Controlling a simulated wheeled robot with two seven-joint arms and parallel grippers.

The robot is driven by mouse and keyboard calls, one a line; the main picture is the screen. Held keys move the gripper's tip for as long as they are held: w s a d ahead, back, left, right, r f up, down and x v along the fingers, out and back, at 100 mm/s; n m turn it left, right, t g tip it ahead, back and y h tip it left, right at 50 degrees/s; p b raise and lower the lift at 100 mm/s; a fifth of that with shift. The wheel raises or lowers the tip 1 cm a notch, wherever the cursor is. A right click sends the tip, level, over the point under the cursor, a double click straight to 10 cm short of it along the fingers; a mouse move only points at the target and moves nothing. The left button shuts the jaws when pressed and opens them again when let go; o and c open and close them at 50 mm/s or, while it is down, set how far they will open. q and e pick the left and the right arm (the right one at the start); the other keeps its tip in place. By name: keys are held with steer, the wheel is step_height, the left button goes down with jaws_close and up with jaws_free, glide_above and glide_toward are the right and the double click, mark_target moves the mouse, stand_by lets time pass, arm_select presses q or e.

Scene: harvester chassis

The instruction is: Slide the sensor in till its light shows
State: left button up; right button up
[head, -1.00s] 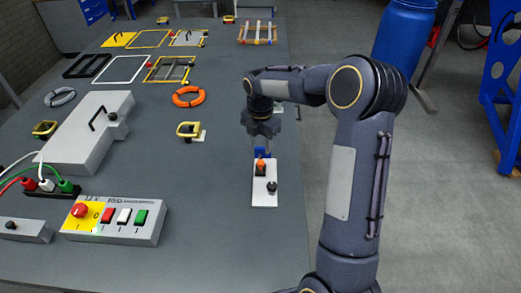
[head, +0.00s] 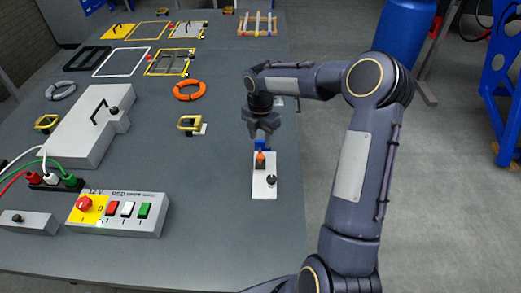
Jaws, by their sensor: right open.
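A white plate (head: 263,187) lies near the right edge of the grey table in the head view. An upright orange piece (head: 260,160), perhaps the sensor, stands on it, with a small blue part (head: 263,143) just behind. A dark round knob (head: 271,181) sits at the plate's near end; I see no lit light on the plate. My right gripper (head: 262,138) points down over the plate's far end, open, by the blue part. Its fingertips are small and partly hidden, so I cannot tell whether they touch anything. My left gripper is out of view.
A control box (head: 135,222) with red, white and green switches stands at front left. Behind it are a grey housing (head: 85,140) and plugged cables. A yellow bracket (head: 190,126) and an orange ring (head: 189,90) lie left of my gripper. Table around the plate is clear.

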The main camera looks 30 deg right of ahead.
mark_target(260, 155)
step_height(260, 155, down, 8)
steer(key=shift+r+p, duration=0.2)
steer(key=shift+p, duration=0.55)
jaws_close()
